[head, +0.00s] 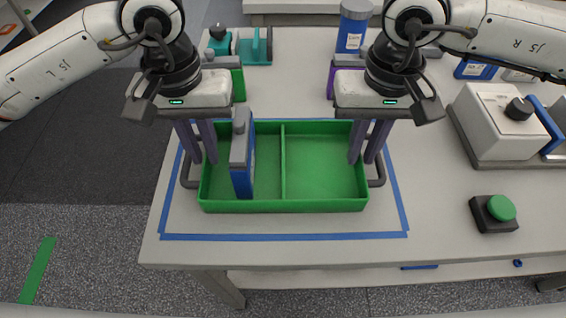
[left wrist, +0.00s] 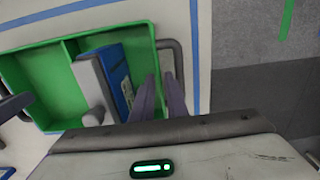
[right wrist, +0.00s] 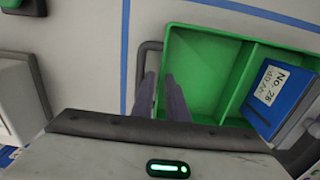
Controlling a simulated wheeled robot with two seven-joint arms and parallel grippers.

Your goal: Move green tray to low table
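The green tray (head: 325,206) sits on the light table inside a blue tape outline. It has a divider and a grey handle at each end. A blue box with a grey top (head: 241,170) stands in its left compartment; the right compartment is empty. My left gripper (head: 204,160) is open at the tray's left end, near the left handle (left wrist: 181,55). My right gripper (head: 364,160) is open at the right end, near the right handle (right wrist: 141,62). Both pairs of fingers show a gap. I cannot tell whether they touch the handles. No low table is clearly identifiable.
A white device (head: 495,125) with a black knob and blue lever stands at the right. A green button on a black base (head: 495,212) is in front of it. Blue containers (head: 352,25) and a teal device (head: 255,48) stand behind. Grey floor shows at the left.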

